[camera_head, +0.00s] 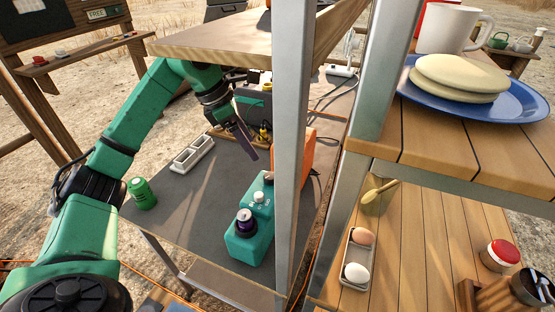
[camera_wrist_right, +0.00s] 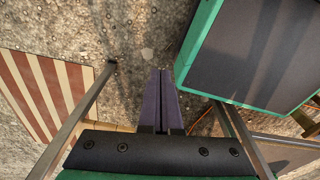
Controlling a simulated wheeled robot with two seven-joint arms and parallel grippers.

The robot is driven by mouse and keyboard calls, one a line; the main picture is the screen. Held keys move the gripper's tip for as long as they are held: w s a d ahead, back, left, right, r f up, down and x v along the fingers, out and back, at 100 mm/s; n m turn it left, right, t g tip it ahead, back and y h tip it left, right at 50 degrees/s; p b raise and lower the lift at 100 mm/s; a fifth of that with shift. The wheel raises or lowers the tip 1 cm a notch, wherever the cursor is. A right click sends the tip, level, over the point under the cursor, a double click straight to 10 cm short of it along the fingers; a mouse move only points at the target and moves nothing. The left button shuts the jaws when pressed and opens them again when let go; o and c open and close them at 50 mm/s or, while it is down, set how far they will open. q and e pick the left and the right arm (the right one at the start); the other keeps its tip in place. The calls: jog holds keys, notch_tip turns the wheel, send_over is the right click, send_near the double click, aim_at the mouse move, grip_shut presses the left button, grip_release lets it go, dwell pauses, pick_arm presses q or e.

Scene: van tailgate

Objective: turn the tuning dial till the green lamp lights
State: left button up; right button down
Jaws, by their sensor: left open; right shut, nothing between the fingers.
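A teal box (camera_head: 250,236) stands on the grey tabletop, partly behind a metal post. On it are a dark round knob (camera_head: 244,216) with a purplish top and a small pale knob (camera_head: 258,197). I cannot tell for sure which part is the tuning dial. I make out no lit green lamp. My right gripper (camera_wrist_right: 166,80) shows in the right wrist view, shut and empty, over sandy ground.
A green can (camera_head: 141,193) and a white slotted tray (camera_head: 192,154) stand on the grey table (camera_head: 186,213). An orange object (camera_head: 308,151) is behind the metal post (camera_head: 290,130). At right, a wooden shelf bears a blue plate (camera_head: 512,110). A striped cloth (camera_wrist_right: 38,88) lies below my right gripper.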

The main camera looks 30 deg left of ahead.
aim_at(270, 176)
pick_arm(q)
jog(key=x, duration=1.1)
jog(key=shift+s+d+f+p, duration=0.15)
jog(key=shift+f+p, duration=0.1)
jog(key=shift+p, duration=0.15)
grip_shut()
jog(key=m+g, duration=0.1)
jog(key=m, duration=0.3)
jog(key=shift+h, duration=0.4)
grip_release()
